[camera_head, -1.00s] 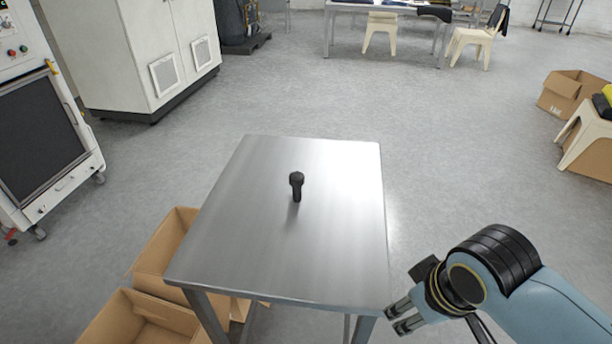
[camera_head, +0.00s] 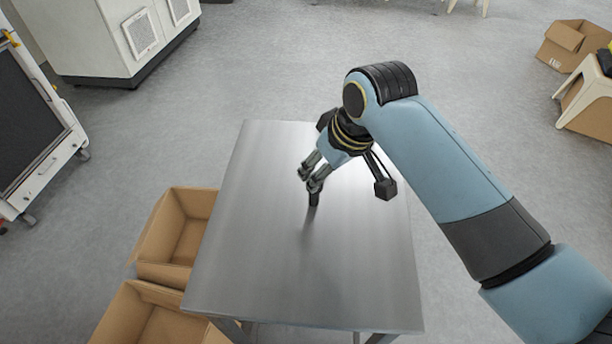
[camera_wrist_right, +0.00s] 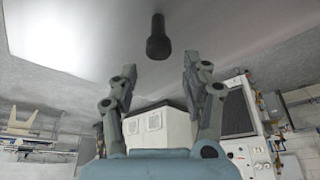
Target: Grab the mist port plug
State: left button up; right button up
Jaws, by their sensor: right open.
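The mist port plug, a small black peg with a wider head, stands on the metal table (camera_head: 250,250). In the head view its lower part (camera_head: 313,199) shows just below my right gripper (camera_head: 310,179), which hides its head. In the wrist view the plug (camera_wrist_right: 158,40) lies beyond the two open fingertips (camera_wrist_right: 157,72), roughly centred between them in the picture. My right gripper is open and empty. Whether a finger touches the plug cannot be told. My left gripper is not in view.
Two open cardboard boxes (camera_head: 150,315) stand on the floor at the table's left. A white cabinet (camera_head: 100,45) is behind at the left, and a white stool (camera_head: 588,105) is at the right. The tabletop is otherwise clear.

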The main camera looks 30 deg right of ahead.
send_over(314, 198)
jog(key=f, duration=0.4)
jog(key=shift+w+d+f, duration=0.15)
jog(key=shift+d+f, duration=0.1)
jog(key=shift+w+f, duration=0.25)
jog(key=shift+f, duration=0.35)
jog(key=x, duration=0.3)
jog(key=shift+w+d+f, duration=0.1)
jog(key=shift+f, duration=0.25)
jog(key=shift+w+f, duration=0.15)
jog(key=shift+f, duration=0.15)
jog(key=shift+c, duration=1.3)
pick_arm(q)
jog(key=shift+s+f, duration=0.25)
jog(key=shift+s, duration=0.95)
pick_arm(e)
grip_shut()
